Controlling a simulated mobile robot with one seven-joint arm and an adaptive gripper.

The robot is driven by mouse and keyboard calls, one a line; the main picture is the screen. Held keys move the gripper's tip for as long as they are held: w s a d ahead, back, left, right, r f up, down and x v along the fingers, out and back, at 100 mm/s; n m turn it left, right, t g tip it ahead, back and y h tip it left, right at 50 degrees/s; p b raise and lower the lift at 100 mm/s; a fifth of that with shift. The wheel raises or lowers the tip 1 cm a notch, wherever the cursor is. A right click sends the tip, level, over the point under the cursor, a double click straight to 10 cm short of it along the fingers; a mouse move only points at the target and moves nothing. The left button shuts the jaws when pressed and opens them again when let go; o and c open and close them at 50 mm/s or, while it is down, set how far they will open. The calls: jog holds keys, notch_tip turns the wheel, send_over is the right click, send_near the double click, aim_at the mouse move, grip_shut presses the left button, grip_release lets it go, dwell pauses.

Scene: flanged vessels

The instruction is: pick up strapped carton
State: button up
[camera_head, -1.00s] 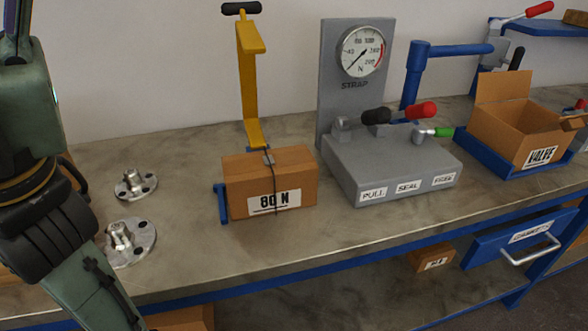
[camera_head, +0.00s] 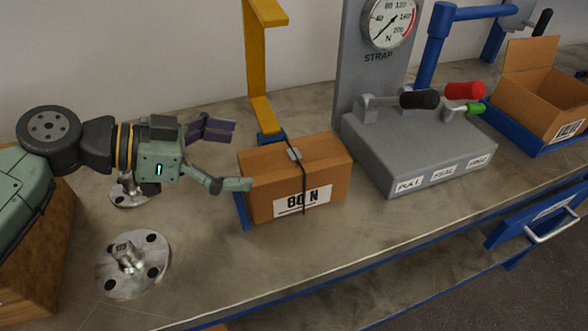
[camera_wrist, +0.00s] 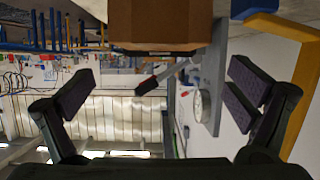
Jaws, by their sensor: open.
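The strapped carton (camera_head: 328,176) is a brown box with a black strap around it and a white "80 N" label on its front. It stands upright on the workbench by a blue bracket. In the wrist view the carton (camera_wrist: 160,22) is at the top centre, ahead of the jaws. My gripper (camera_head: 228,157) is open and empty, left of the carton. One fingertip appears close to the carton's left side in the head view; I cannot tell whether it touches.
A yellow post (camera_head: 258,70) stands behind the carton. The grey strap tool (camera_head: 425,150) with levers and a gauge (camera_head: 391,20) is to its right. Metal flanges (camera_head: 133,262) lie to the left. An open box (camera_head: 535,95) sits in a blue tray at far right.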

aim_at(286, 158)
jog(key=b+x, duration=0.2)
jog(key=x, duration=0.6)
jog(key=shift+d+b, duration=0.15)
jog(key=shift+b, duration=0.15)
jog(key=shift+c, duration=0.5)
jog(key=c, duration=1.9)
jog(key=shift+r, duration=0.2)
